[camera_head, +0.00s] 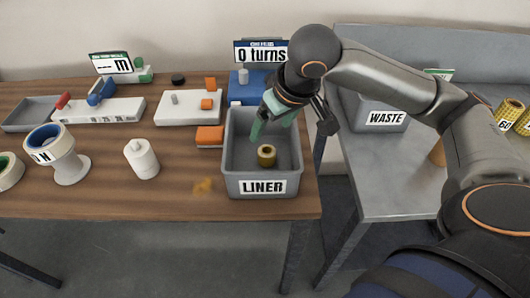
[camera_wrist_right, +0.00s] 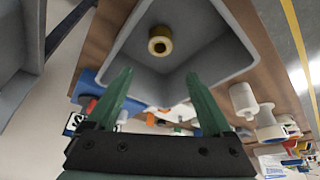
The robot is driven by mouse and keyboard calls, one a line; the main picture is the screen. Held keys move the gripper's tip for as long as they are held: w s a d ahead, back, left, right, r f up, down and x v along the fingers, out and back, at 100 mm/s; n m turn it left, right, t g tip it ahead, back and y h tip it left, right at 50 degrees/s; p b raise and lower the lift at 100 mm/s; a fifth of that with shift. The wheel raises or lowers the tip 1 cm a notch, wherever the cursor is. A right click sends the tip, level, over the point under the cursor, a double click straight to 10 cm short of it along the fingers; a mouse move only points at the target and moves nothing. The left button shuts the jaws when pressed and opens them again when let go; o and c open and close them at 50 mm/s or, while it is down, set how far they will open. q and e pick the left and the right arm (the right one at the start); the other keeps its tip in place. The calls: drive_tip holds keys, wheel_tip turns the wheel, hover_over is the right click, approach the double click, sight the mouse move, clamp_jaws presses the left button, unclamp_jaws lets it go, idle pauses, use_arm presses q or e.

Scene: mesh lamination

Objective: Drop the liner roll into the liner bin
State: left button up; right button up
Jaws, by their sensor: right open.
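The liner roll (camera_head: 266,155) is a small yellow-brown ring-shaped roll. It rests inside the grey liner bin (camera_head: 262,187), which carries a LINER label and stands at the right end of the wooden table. The roll also shows on the bin floor in the right wrist view (camera_wrist_right: 160,41). My right gripper (camera_head: 257,128) has green fingers and is over the left back part of the bin. Its fingers (camera_wrist_right: 158,95) are spread apart with nothing between them, clear of the roll. My left gripper is not in either view.
A grey waste bin (camera_head: 385,118) stands on the metal table at right. An orange block (camera_head: 209,136) lies just left of the liner bin. A white bottle-like container (camera_head: 141,158) and a tape roll on a stand (camera_head: 70,168) are farther left. The table's front middle is mostly free.

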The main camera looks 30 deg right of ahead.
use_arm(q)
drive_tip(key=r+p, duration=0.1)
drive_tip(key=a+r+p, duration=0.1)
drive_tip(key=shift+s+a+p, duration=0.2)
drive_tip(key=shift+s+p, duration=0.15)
use_arm(e)
drive_tip(key=v, duration=1.1)
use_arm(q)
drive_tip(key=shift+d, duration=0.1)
